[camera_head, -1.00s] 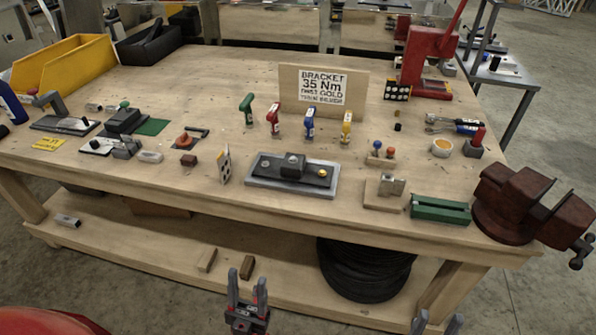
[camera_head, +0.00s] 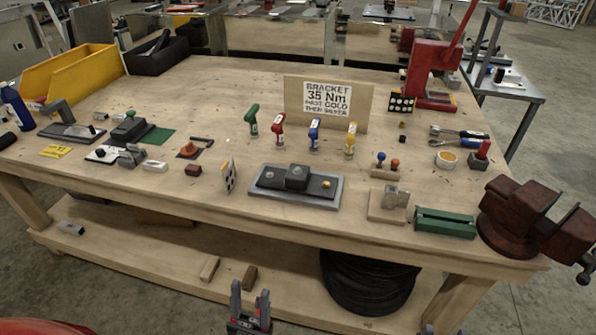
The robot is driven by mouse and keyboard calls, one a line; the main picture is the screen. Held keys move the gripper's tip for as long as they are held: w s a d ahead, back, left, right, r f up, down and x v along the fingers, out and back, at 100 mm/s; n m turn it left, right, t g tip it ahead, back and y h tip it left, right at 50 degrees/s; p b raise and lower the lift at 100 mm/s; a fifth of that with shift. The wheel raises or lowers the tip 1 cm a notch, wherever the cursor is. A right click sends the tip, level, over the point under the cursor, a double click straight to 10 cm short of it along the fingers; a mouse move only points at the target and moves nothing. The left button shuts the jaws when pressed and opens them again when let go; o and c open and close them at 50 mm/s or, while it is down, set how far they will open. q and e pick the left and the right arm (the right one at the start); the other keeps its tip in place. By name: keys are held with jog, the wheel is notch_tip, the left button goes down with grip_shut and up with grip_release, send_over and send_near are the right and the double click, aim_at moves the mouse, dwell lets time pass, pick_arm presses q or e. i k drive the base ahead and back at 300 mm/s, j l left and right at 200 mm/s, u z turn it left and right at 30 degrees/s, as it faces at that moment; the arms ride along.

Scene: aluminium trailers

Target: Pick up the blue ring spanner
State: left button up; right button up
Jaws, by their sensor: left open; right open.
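A tool with a blue part (camera_head: 470,134) and silver metal ends lies on the right side of the workbench top, behind the small white-and-orange roll. It is small here, and I cannot tell for sure that it is the ring spanner. My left gripper (camera_head: 250,291) is open and empty, low in front of the bench and well apart from the blue tool. My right gripper (camera_head: 442,331) shows only its fingertips at the bottom edge. It is open, and the rest of it is out of the picture.
The wooden bench (camera_head: 230,85) carries several coloured-handled drivers, a sign board (camera_head: 327,103), a grey fixture plate (camera_head: 295,187), a green block (camera_head: 445,222) and a red press (camera_head: 430,68). A brown vise (camera_head: 515,215) juts out at the front right corner. The lower shelf holds a black coil (camera_head: 368,283).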

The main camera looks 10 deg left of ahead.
aim_at(464, 142)
jog(key=i+l+u, duration=0.1)
jog(key=l+u, duration=0.25)
jog(key=l, duration=1.15)
jog(key=l+u, duration=0.4)
jog(key=l, duration=1.05)
jog(key=k, duration=0.05)
